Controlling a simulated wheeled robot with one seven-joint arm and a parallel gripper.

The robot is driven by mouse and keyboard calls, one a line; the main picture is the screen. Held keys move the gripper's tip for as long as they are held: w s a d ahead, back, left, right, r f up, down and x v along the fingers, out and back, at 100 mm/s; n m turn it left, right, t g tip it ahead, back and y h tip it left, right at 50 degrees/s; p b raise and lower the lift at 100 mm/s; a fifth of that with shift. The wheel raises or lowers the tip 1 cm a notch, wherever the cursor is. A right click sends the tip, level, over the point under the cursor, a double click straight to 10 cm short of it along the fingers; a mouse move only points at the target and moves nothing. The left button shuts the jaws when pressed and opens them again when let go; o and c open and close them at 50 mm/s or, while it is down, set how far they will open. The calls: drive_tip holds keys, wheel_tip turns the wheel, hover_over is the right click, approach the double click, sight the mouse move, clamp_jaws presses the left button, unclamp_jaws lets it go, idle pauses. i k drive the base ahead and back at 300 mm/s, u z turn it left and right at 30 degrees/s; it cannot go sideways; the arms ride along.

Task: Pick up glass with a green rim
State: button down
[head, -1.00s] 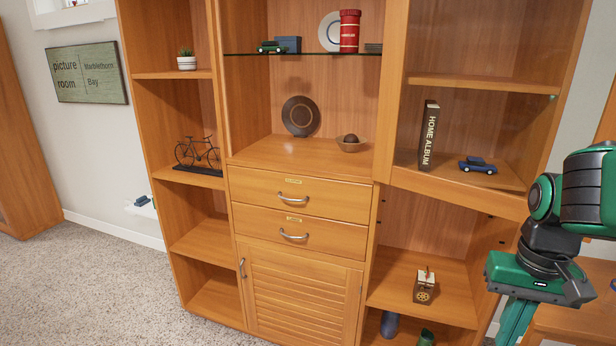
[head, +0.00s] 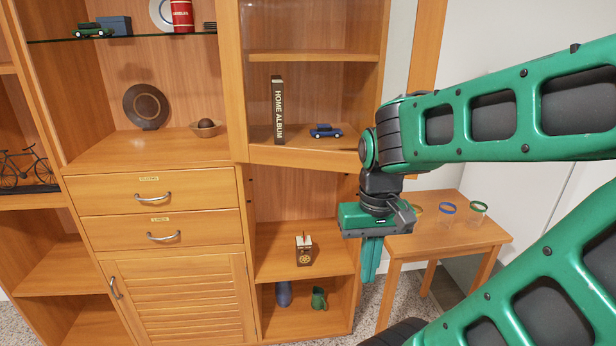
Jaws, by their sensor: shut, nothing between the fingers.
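A glass with a green rim (head: 477,214) stands upright at the right of a small wooden side table (head: 466,237) in the head view. A glass with a blue rim (head: 447,215) stands to its left. My gripper (head: 370,279) points down, shut and empty, in front of the table's left side. It is apart from the glasses, to the left of the green-rimmed one.
A tall wooden shelf unit (head: 158,233) fills the left and middle. Its lower right bay holds a small wooden object (head: 304,248), a dark vase (head: 283,293) and a green jug (head: 319,298). My arm crosses the right side, close above the table. The table's front right is bare.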

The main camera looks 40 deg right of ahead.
sight(477, 210)
drive_tip(key=z, duration=0.25)
drive_tip(key=k, duration=0.55)
drive_tip(key=z, duration=0.55)
drive_tip(key=k, duration=0.75)
drive_tip(key=z, duration=0.15)
drive_tip(key=i, duration=1)
drive_tip(key=z, duration=0.45)
drive_tip(key=i, duration=0.8)
drive_tip(key=z, duration=0.6)
